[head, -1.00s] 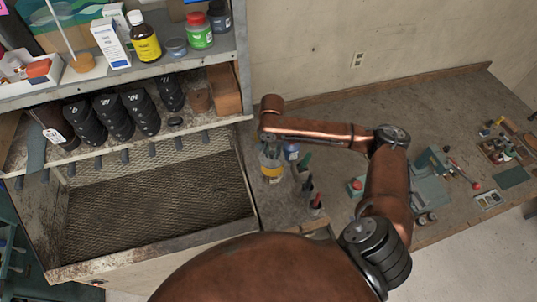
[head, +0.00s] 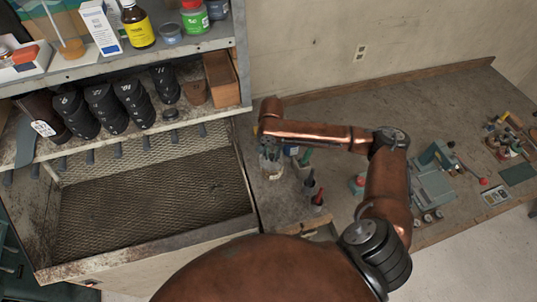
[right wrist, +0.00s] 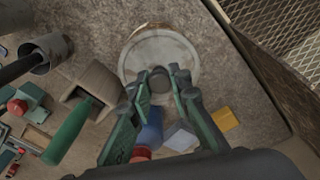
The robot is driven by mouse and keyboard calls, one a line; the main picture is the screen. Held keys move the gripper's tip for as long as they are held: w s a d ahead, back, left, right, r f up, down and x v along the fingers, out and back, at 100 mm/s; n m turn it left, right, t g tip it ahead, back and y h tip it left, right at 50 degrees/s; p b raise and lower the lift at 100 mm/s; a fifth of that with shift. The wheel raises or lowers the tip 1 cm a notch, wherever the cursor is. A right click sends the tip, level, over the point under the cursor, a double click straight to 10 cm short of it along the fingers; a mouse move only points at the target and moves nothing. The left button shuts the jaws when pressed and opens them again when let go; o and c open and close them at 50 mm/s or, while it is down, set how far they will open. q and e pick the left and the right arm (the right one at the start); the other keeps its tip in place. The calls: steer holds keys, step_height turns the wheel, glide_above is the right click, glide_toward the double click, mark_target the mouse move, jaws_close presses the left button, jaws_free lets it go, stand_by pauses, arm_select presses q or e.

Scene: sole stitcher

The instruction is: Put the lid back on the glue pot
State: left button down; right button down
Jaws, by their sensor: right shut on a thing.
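My right gripper (right wrist: 160,82) is shut on the dark knob of a round, pale lid (right wrist: 160,50) in the right wrist view. The knob sits between the two green fingertips. A tan edge, seemingly the glue pot (right wrist: 150,27), shows just past the lid's far rim; the lid hides most of the pot. I cannot tell whether the lid is seated or slightly above it. In the head view my right gripper (head: 268,143) points down over the bench beside the shelf unit, above a pale, jar-like shape (head: 270,163). My left gripper is not in view.
A green-handled tool (right wrist: 68,135) in a block and a grey cup (right wrist: 50,50) stand close by. Blue, white and yellow items lie near the fingers. The shelf unit (head: 245,90) with its mesh bay borders the bench on the left. A green vise-like device (head: 432,185) stands further right.

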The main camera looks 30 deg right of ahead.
steer(key=p, duration=0.3)
steer(key=shift+s, duration=0.15)
stand_by(2.3)
steer(key=shift+f+p, duration=0.15)
steer(key=shift+p, duration=0.65)
stand_by(0.9)
steer(key=shift+p, duration=0.8)
stand_by(0.3)
steer(key=c, duration=1.7)
jaws_free()
steer(key=o, duration=0.5)
steer(key=shift+c, duration=0.2)
steer(key=shift+s, duration=0.1)
